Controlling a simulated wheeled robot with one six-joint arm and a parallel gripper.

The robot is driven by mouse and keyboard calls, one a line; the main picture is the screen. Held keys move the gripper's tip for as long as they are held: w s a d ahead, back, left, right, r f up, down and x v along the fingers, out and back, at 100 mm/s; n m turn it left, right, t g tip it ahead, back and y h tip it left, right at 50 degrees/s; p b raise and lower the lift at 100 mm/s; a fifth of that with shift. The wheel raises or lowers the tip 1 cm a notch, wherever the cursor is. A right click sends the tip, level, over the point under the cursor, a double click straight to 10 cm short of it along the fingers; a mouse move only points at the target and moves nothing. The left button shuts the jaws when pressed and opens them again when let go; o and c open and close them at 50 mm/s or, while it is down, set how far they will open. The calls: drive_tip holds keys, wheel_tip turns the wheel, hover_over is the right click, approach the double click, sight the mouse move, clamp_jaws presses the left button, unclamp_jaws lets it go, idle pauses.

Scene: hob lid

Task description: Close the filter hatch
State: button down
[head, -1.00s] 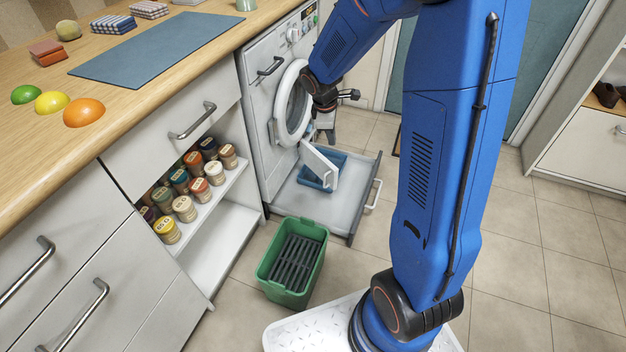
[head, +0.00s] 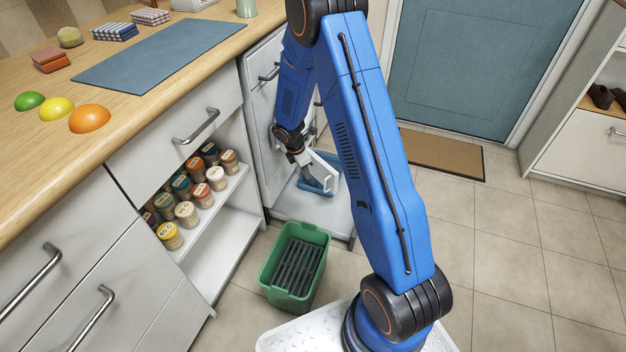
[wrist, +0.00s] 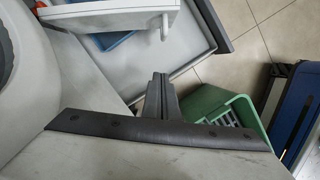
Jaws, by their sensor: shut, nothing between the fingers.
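In the wrist view a white panel with a small handle, apparently the hatch (wrist: 105,14), shows at the top. My gripper (head: 305,165) is low in front of the machine, just left of the hatch. Its fingers (wrist: 160,82) are shut and empty, with a visible gap to the panel in the wrist picture.
The grey drawer (head: 300,207) holds a blue tub (head: 312,184) and juts into the floor space. A green crate (head: 276,288) stands in front of it. An open shelf of jars (head: 207,225) is to the left. Tiled floor (head: 500,245) is clear at right.

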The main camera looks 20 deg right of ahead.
drive_tip(key=d+f, duration=0.6)
drive_tip(key=f, duration=0.3)
drive_tip(key=shift+w+d+f, duration=0.15)
drive_tip(key=shift+w, duration=0.05)
drive_tip(key=shift+d, duration=0.1)
idle(0.3)
